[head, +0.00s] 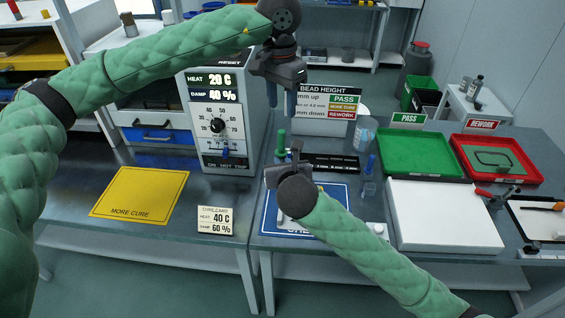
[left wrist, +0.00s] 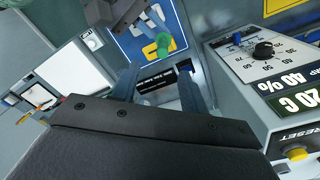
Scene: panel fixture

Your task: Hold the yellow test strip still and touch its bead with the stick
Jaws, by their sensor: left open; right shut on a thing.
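My left gripper (head: 281,98) hangs open and empty above the back of the table, its two blue fingers pointing down. Its fingers (left wrist: 158,88) show apart in the left wrist view. My right gripper (head: 284,168) is lower, over the blue mat (head: 270,218), shut on what seems to be the green-ended stick (head: 281,140). The stick's green end (left wrist: 172,42) shows in the left wrist view, over the mat. A yellow piece (left wrist: 150,50), perhaps the test strip, lies there beside it, partly covered. In the head view my right gripper and arm hide that spot. I cannot make out the bead.
A black slotted rack (head: 335,163) stands behind the mat. The grey control box (head: 218,120) is left of my left gripper. A white block (head: 440,215), green tray (head: 415,160) and red tray (head: 530,172) fill the right. A yellow mat (head: 140,192) lies left.

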